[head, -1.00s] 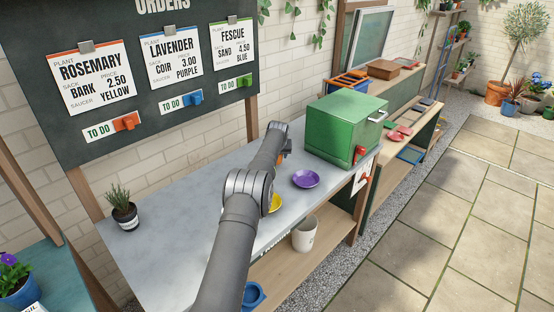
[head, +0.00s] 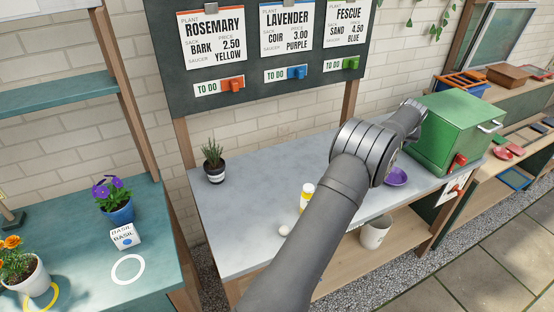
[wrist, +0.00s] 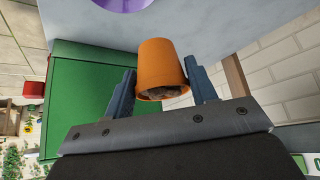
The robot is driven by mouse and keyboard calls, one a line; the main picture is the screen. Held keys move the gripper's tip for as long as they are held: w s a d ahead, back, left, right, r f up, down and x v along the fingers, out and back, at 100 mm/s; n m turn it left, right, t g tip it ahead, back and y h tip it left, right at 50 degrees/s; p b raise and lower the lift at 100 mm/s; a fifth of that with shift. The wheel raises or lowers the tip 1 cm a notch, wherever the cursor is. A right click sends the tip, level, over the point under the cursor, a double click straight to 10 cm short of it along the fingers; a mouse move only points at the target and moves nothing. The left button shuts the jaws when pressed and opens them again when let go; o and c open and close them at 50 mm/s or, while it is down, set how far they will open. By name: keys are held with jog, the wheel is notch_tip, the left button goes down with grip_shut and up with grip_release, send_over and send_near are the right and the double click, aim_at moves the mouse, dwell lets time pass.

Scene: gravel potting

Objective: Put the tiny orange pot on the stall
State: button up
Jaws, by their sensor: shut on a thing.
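In the wrist view a small plain orange pot (wrist: 161,62) sits between the two blue-grey fingers of my gripper (wrist: 160,72). The fingers are shut on its sides, and its open rim faces the camera with dark contents partly visible. In the head view my arm hides the gripper and the pot; the arm's far end is beside the green box. A teal stand (head: 165,240), which looks like the stall, is at the left of the head view. It holds a purple-flowered blue pot, an orange-flowered white pot, a BASIL label and a bare white ring (head: 128,270).
The grey bench (head: 240,215) carries a potted plant (head: 214,163), a yellow-and-white bottle (head: 306,192), a purple saucer (head: 396,177) and the green box (head: 455,135). The order board (head: 255,60) stands behind. A white pot (head: 375,235) sits on the shelf below.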

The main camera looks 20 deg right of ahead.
jog(key=w+a+r+n+t+y, duration=0.15)
jog(key=w+a+n, duration=0.35)
jog(key=a, duration=0.6)
jog(key=w+a+r+n+y, duration=0.1)
jog(key=w+a+n+y, duration=0.1)
jog(key=w+a, duration=0.7)
jog(key=w+a+r+n+y, duration=0.1)
jog(key=w+a+n+y, duration=0.2)
jog(key=a, duration=1.1)
jog(key=n+g+y, duration=0.4)
jog(key=n+g, duration=0.5)
jog(key=n, duration=1.2)
send_over(101, 288)
jog(key=w+d, duration=0.1)
jog(key=d, duration=0.2)
jog(key=f, duration=0.3)
jog(key=shift+w+d+f+t, duration=0.1)
jog(key=shift+d+f+t, duration=0.15)
jog(key=shift+f, duration=0.15)
jog(key=shift+a+f, duration=0.35)
jog(key=shift+f, duration=1.85)
